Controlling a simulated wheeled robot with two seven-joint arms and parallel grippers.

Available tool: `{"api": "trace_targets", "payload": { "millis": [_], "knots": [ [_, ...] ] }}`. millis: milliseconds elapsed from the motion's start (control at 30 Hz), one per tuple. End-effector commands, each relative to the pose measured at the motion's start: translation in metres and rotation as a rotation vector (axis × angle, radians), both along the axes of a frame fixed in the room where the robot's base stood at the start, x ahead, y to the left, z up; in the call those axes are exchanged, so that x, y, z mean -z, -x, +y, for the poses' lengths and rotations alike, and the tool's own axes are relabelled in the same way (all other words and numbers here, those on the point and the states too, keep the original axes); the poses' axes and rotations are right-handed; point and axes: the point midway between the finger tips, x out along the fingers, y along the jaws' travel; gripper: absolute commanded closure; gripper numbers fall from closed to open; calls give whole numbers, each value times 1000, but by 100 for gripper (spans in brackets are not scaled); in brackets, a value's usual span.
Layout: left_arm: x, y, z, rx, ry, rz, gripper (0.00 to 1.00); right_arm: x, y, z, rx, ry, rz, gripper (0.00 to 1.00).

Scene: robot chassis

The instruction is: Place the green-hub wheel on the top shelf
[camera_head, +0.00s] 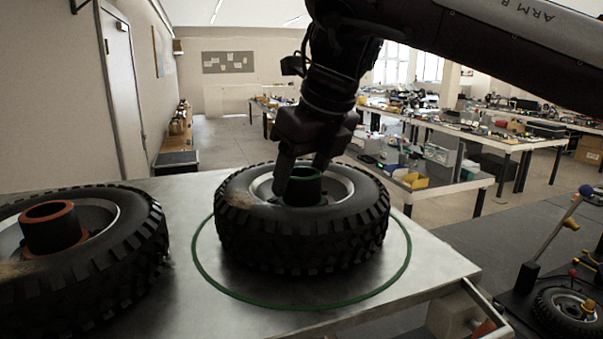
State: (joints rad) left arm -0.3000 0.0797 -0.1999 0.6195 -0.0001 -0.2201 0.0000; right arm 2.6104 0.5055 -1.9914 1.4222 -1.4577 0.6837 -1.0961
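The green-hub wheel (350,240), a black knobby tyre with a pale rim and green hub (307,188), is level over the metal top shelf (440,262). It is over the green ring (205,272) marked there, centred left to right. Whether its underside touches the surface or is slightly above is unclear. My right gripper (301,180) points down at the hub, with one finger on each side, close against it; it appears shut on the hub. The hub partly hides the farther fingertip. My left gripper is not in view.
A second wheel with an orange-red hub (48,226) lies on the surface at the left, with a gap to the green-hub wheel. Another small wheel (567,308) is lower right among coloured-knob levers (548,240). Cluttered workbenches (480,140) stand behind.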

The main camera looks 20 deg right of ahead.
Motion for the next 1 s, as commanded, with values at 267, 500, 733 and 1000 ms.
{"api": "trace_targets", "payload": {
  "millis": [267,500,733,1000],
  "knots": [
    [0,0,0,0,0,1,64,2,0,-1,1,3,5,28],
    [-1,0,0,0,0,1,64,-5,4,-2,1,7,9,28],
    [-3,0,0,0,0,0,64,-42,18,-8,3,7,2,28],
    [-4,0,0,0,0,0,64,-69,29,-13,2,4,4,28]
  ]
}}
